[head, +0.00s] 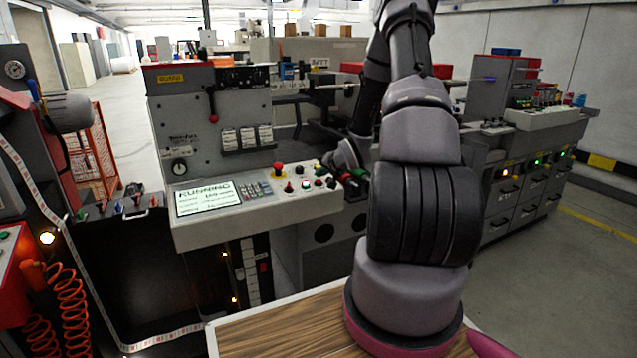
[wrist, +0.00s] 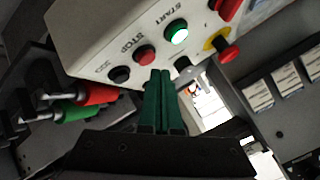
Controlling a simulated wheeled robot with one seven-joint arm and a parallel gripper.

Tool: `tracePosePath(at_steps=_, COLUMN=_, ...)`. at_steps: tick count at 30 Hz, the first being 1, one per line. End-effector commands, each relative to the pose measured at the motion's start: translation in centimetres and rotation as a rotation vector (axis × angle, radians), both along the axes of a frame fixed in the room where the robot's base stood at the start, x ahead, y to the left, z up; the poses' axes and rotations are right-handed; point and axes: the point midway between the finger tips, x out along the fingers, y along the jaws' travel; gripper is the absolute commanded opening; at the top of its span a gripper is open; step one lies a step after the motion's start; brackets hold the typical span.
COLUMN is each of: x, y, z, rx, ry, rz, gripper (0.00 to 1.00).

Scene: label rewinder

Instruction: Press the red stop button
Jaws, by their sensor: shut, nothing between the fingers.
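The red stop button (wrist: 145,55), beside the printed word STOP, sits on the pale control panel (wrist: 95,30) in the wrist view. In the head view it is a small red button (head: 318,182) on the panel's right part. My gripper (wrist: 160,72) is shut and empty, its green fingers side by side. Its tips are just below and right of the stop button in the wrist view; I cannot tell whether they touch the panel. In the head view the gripper (head: 321,168) is small and partly hidden by my arm.
A lit green START button (wrist: 176,31), a black button (wrist: 119,74) and a red mushroom button with yellow collar (wrist: 223,48) surround it. Red (wrist: 95,94) and green (wrist: 75,110) handles lie left of the fingers. The panel display (head: 207,197) reads RUNNING.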

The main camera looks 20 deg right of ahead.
Motion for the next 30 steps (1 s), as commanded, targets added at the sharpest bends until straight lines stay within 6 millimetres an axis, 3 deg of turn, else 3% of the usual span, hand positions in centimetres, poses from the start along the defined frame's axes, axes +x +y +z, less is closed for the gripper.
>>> tracePosePath(at_steps=30, x=0.12, y=0.02, z=-0.83, rx=0.000, ry=0.000, rz=0.000, gripper=0.00)
